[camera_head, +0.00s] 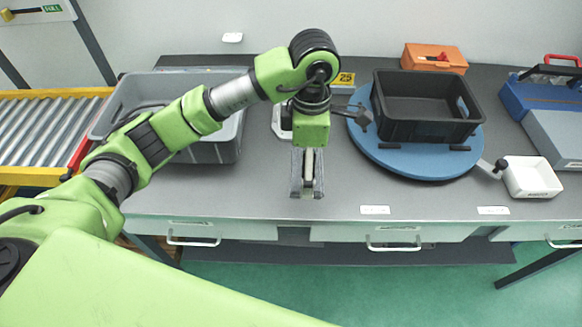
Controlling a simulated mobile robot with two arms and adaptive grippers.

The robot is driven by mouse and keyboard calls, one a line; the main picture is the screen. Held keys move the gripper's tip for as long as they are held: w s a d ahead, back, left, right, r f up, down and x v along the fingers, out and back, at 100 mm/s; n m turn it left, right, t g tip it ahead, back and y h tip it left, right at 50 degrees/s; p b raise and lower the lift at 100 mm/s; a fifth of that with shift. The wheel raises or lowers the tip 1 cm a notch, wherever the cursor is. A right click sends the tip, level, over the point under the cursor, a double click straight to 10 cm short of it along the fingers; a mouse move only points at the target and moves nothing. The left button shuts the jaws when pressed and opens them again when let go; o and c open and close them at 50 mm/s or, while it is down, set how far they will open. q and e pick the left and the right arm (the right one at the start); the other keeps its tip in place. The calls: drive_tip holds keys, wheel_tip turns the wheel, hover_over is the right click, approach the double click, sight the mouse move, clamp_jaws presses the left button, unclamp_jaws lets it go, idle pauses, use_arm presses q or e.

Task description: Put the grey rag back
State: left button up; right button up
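My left gripper (307,193) points down over the front middle of the grey table, beside the blue turntable. Its fingers show as narrow greyish strips with a pale gap or surface between them. I cannot tell whether grey cloth is held there or whether these are only the fingers. No grey rag can be clearly made out elsewhere on the table. My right gripper is not in view.
A grey crate (224,150) stands left, partly behind my arm. A black crate (425,131) sits on the blue turntable (400,165). A white tray (532,180), orange box (433,55) and blue toolbox (525,97) stand right. A roller conveyor (40,130) is far left.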

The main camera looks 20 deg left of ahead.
sight(293, 163)
use_arm(q)
drive_tip(key=w+a+f, duration=0.1)
drive_tip(key=w+a+f+p, duration=0.1)
drive_tip(key=f, duration=0.1)
drive_tip(key=w+a+f, duration=0.1)
drive_tip(key=a+f, duration=0.1)
drive_tip(key=shift+w+f, duration=0.15)
drive_tip(key=f+p, duration=0.1)
drive_tip(key=f, duration=0.1)
drive_tip(key=f+p, duration=0.1)
drive_tip(key=shift+w+a+f+p, duration=0.25)
drive_tip(key=shift+a+f+p, duration=0.05)
drive_tip(key=shift+f, duration=0.25)
drive_tip(key=shift+f, duration=0.1)
drive_tip(key=shift+f+b, duration=0.15)
drive_tip(key=shift+b, duration=0.2)
drive_tip(key=o, duration=0.9)
drive_tip(key=shift+c, duration=0.2)
drive_tip(key=shift+r, duration=0.2)
